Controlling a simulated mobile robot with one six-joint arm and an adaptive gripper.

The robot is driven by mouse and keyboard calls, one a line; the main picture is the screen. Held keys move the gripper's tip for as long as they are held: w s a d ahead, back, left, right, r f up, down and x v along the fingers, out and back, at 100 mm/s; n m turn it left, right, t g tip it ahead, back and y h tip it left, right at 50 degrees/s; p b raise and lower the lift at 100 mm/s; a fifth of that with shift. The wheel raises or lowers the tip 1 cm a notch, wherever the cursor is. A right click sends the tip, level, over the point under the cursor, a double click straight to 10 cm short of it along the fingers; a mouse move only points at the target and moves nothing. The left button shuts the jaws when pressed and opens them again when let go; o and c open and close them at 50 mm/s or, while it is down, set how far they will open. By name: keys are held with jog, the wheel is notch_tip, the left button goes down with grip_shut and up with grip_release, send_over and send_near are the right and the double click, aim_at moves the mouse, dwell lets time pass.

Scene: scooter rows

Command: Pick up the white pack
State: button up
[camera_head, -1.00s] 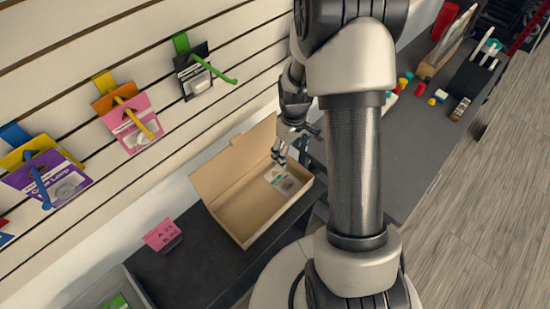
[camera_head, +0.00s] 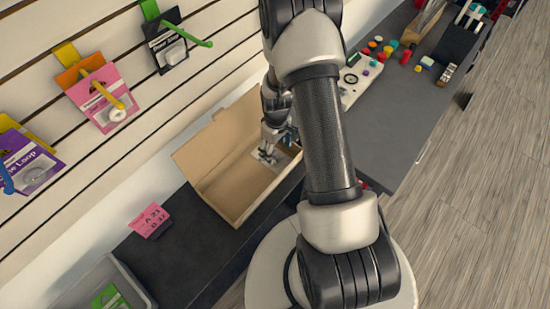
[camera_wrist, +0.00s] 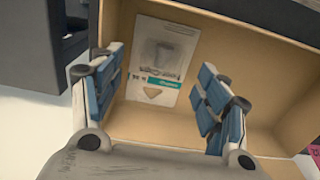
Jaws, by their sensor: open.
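The white pack (camera_wrist: 160,62) lies flat on the floor of an open cardboard box (camera_wrist: 250,65), near one end. It has a teal stripe, and its far part shows a dim grey shape. In the head view the pack (camera_head: 265,157) is partly hidden by my gripper (camera_head: 268,150) at the right end of the box (camera_head: 215,190). In the wrist view my gripper (camera_wrist: 158,95) is open, with blue-padded fingers on either side of the pack's near end. Nothing is between the fingertips, and I cannot tell how far above the pack they are.
The box's raised walls surround the pack. A pink card (camera_head: 150,220) stands on the dark counter left of the box. A grey bin (camera_head: 118,285) is at the lower left. Hanging packs (camera_head: 100,95) line the slatted wall. A console with coloured knobs (camera_head: 365,65) stands to the right.

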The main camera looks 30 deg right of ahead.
aim_at(275, 155)
notch_tip(275, 155, down, 5)
jog(key=shift+w+a+r+b, duration=0.1)
jog(key=shift+a+r+b, duration=0.1)
jog(key=shift+b, duration=0.5)
jog(key=shift+r, duration=0.1)
jog(key=shift+c, duration=0.5)
jog(key=c, duration=1.1)
jog(key=shift+o, duration=0.2)
jog(key=shift+r, duration=0.1)
notch_tip(275, 155, up, 20)
jog(key=p, duration=0.5)
